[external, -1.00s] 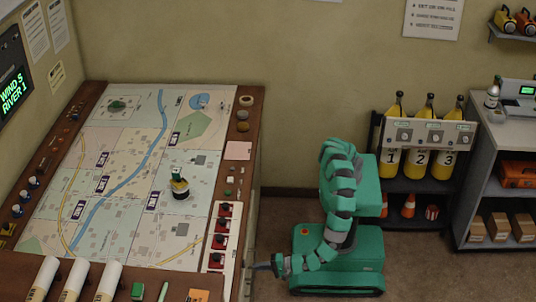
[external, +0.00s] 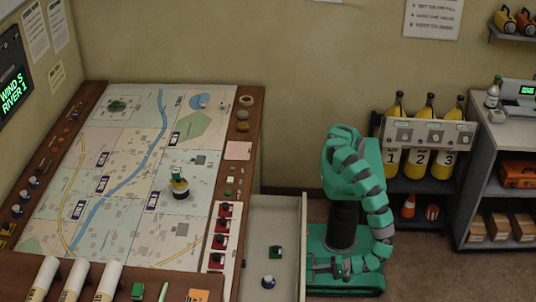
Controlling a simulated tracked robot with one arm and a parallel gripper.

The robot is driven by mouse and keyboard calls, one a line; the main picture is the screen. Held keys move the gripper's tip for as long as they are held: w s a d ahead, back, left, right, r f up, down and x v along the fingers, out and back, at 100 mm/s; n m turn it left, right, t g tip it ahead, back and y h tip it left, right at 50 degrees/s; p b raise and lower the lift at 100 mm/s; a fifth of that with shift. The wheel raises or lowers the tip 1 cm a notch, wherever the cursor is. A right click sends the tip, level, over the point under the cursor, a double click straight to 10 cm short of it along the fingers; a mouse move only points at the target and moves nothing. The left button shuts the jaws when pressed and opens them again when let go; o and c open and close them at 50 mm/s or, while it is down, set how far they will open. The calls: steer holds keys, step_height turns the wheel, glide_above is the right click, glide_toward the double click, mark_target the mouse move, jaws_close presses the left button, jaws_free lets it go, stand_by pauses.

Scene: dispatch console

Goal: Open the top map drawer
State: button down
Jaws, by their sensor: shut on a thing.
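The top map drawer (external: 303,225) stands pulled out from the right side of the map table, its pale inside in view. My gripper (external: 313,266) is at the outer side of the drawer front, low in the view, shut on the drawer handle. The handle itself is mostly hidden by the gripper and too small to make out.
The map table (external: 254,130) fills the left, with a dark figure (external: 180,187) standing on the map. A rack with numbered yellow bottles (external: 430,160) and a grey shelf (external: 490,150) stand at the right. Open floor lies right of my base.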

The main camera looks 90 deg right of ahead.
steer(key=f+v, duration=0.1)
steer(key=v, duration=0.6)
steer(key=shift+f, duration=0.4)
steer(key=shift+s+d, duration=0.1)
steer(key=c, duration=1.5)
jaws_free()
steer(key=shift+s+r, duration=0.1)
steer(key=v, duration=1.3)
steer(key=shift+s, duration=0.25)
